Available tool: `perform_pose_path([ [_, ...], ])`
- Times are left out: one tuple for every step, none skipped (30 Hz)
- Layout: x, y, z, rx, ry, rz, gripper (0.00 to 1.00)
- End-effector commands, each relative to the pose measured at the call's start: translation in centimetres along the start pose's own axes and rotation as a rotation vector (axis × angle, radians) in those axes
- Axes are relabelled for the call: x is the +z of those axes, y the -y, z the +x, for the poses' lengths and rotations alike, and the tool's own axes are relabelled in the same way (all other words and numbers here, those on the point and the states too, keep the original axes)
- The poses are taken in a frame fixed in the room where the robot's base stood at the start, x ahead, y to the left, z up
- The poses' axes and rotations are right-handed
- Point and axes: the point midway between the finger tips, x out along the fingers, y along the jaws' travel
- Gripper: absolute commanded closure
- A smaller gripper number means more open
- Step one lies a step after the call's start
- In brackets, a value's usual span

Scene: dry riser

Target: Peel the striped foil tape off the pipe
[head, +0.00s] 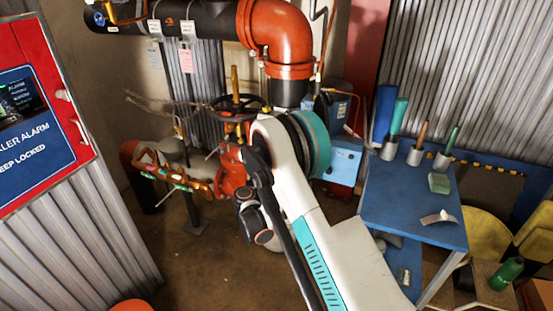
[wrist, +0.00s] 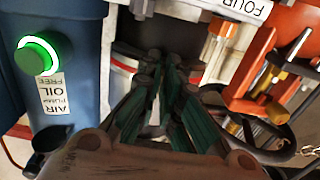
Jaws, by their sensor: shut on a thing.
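In the wrist view my gripper (wrist: 165,66) has its two dark green-padded fingers drawn together at the tips. A red-and-white banded strip, which looks like the striped foil tape (wrist: 122,66), shows just left of the fingertips. The fingertips cover where they meet it, so how much is gripped is hidden. In the head view a black pipe (head: 287,93) runs down from an orange elbow (head: 272,35) and passes behind my arm. My gripper and the tape are hidden there by my arm.
A blue box with a green lit button (wrist: 37,54) stands close left of my gripper. Orange fittings (wrist: 268,85) and a dark cable lie close right. In the head view a blue bench (head: 400,205) with cups of tools stands right; a handwheel valve (head: 237,108) is left.

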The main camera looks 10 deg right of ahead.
Motion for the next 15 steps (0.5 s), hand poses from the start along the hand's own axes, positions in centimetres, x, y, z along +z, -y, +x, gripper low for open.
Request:
perform_pose_path([
  [0.1,0.1,-0.3,-0.001,0.001,0.001,1.00],
  [0.1,0.1,-0.4,-0.001,0.001,0.001,1.00],
  [0.1,0.1,-0.5,-0.001,0.001,0.001,1.00],
  [0.1,0.1,-0.6,-0.001,0.001,0.001,1.00],
  [0.1,0.1,-0.7,-0.001,0.001,0.001,1.00],
  [0.1,0.0,-0.6,-0.001,0.001,0.001,1.00],
  [0.1,0.1,-0.6,-0.001,0.001,0.001,1.00],
  [0.1,0.1,-0.7,-0.001,0.001,0.001,1.00],
  [0.1,0.1,-0.8,-0.001,0.001,0.001,1.00],
  [0.0,0.1,-1.0,-0.002,0.001,0.001,1.00],
  [0.0,0.1,-1.2,-0.002,0.001,0.001,1.00],
  [0.0,0.1,-1.5,-0.002,0.001,0.001,1.00],
  [0.0,0.1,-1.7,-0.002,0.001,0.001,1.00],
  [0.0,0.1,-1.9,-0.002,0.001,0.001,1.00],
  [0.0,0.1,-2.2,-0.002,0.001,0.001,1.00],
])
